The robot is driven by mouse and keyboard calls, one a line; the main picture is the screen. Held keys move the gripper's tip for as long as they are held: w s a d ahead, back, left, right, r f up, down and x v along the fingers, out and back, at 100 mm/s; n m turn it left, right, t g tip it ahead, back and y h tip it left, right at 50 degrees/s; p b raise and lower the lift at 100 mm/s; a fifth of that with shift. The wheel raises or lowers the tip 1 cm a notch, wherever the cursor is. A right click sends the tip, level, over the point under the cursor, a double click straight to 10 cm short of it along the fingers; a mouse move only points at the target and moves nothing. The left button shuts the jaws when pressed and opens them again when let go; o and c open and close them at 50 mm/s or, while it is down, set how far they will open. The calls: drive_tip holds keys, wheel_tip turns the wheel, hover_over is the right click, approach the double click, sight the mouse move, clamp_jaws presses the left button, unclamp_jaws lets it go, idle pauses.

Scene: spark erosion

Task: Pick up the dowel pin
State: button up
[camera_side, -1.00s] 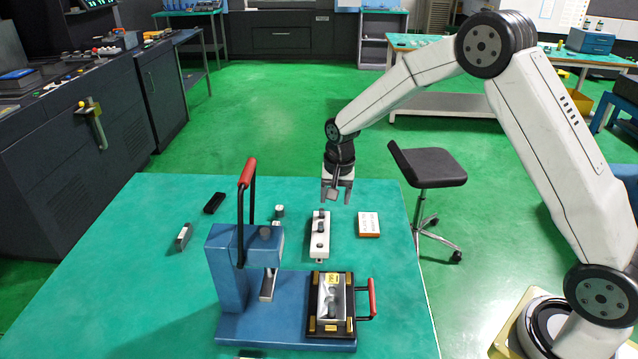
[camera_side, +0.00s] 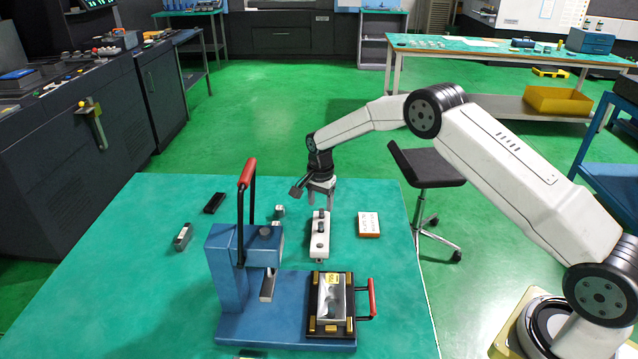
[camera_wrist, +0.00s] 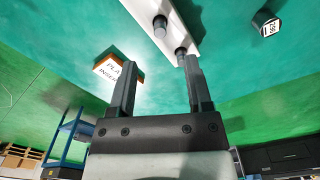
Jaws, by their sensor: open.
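A white block (camera_side: 319,248) lies on the green table with dark upright pins in its top. One pin (camera_side: 319,228) stands mid-block and another (camera_side: 320,213) at its far end; which of these is the dowel pin I cannot tell. The wrist view shows the white block (camera_wrist: 176,14) with two pins, one (camera_wrist: 160,26) farther away and one (camera_wrist: 181,52) near my right finger. My gripper (camera_side: 320,203) points down, open and empty, just above the block's far end. In the wrist view its fingers (camera_wrist: 160,64) stand wide apart.
A blue press (camera_side: 232,262) with a raised handle stands left of and nearer than the block. Its base carries a black fixture (camera_side: 331,328) with a red handle. An orange-and-white box (camera_side: 369,225) lies right of the block. Small blocks (camera_side: 183,237) and a black piece (camera_side: 214,203) lie left.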

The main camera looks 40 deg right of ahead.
sight(321, 223)
drive_tip(key=shift+f, duration=3.75)
clamp_jaws()
